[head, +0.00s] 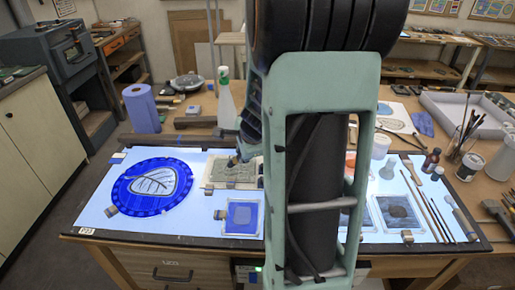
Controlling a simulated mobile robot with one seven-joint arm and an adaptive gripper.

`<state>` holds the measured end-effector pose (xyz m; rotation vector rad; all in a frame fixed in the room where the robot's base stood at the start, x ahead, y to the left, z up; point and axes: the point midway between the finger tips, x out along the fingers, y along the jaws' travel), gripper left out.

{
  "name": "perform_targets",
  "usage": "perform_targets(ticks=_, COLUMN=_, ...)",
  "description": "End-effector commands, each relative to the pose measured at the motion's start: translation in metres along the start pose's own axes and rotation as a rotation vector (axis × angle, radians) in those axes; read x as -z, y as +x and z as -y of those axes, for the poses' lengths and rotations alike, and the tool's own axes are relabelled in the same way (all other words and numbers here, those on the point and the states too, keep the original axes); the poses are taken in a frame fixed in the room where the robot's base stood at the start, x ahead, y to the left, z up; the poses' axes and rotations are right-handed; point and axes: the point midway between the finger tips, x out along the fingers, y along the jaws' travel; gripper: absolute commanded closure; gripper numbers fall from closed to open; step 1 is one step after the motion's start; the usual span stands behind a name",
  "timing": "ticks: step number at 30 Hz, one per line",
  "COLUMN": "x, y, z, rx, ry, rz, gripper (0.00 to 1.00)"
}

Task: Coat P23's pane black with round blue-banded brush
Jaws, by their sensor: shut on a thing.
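A round blue pane (123,189) lies flat at the left of the lit table, with a pale leaf shape with dark veins at its middle. A small label reading P23 (86,231) is at the table's front left edge. My gripper (239,157) shows only in part, at the left side of my arm, above a mottled greenish sheet (232,170). It is shut, but what it holds is hidden or too small to make out. Several thin brushes or sticks (431,208) lie at the table's right; no blue band can be told.
A small blue panel (242,217) lies front centre, and a dark-patched panel (398,212) at the right. A blue roll (142,108) and a spray bottle (226,97) stand behind. Jars and a brush-filled glass (469,166) crowd the right. My arm hides the table's middle.

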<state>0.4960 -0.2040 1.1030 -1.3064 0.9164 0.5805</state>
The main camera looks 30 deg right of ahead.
Motion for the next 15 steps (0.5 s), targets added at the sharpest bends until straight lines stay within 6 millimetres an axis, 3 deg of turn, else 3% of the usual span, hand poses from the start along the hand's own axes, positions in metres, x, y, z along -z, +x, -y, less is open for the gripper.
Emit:
perform_targets(ticks=2, x=-0.017, y=0.0, z=0.007, rx=-0.002, ry=-0.004, rz=0.003, gripper=1.0)
perform_targets(ticks=15, x=-0.052, y=0.013, z=0.018, rx=0.0, ry=-0.002, rz=0.001, gripper=1.0)
